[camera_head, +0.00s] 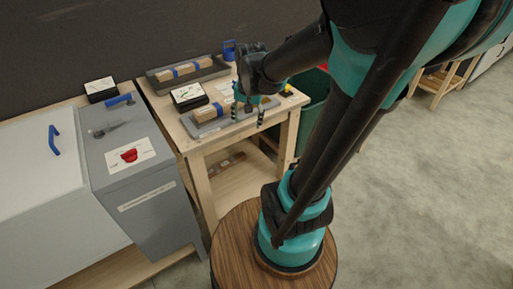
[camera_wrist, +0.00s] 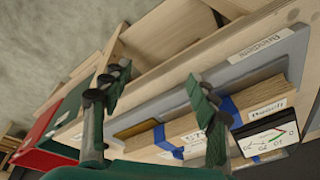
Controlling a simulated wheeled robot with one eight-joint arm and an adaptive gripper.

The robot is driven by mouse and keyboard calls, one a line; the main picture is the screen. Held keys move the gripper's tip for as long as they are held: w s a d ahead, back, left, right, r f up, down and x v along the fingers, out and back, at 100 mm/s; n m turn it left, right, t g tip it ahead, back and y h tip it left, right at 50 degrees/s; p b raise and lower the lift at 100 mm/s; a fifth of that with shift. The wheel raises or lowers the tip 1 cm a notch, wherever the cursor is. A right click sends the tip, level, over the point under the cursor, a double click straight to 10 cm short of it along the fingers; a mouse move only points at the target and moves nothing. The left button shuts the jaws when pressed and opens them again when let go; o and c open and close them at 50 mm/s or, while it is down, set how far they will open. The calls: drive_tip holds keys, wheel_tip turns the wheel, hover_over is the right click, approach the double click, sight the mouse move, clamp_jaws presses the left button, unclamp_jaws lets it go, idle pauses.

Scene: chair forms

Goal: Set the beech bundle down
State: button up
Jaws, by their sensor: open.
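A pale wood bundle with blue bands (camera_head: 207,114) lies in the near grey tray (camera_head: 197,129) on the wooden bench. My gripper (camera_head: 248,113) is open over the right part of this tray. In the wrist view my gripper (camera_wrist: 157,80) has its fingers spread wide, and the right finger hides part of the bundle. I cannot tell whether either finger touches it. A second pale bundle with a blue band (camera_head: 183,72) lies in the far tray (camera_head: 155,86).
A black box with a white card (camera_head: 188,97) stands between the trays. A blue mug (camera_head: 230,50) is at the back of the bench, and a green bin (camera_head: 314,105) is right of it. A grey cabinet (camera_head: 140,185) stands left.

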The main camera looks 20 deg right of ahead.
drive_tip(key=s+d+f+n+t, duration=0.1)
drive_tip(key=s+f+n, duration=0.4)
drive_tip(key=s+f, duration=0.3)
drive_tip(key=shift+s+n+t, duration=0.3)
drive_tip(key=shift+s+n, duration=0.1)
drive_tip(key=shift+s, duration=0.5)
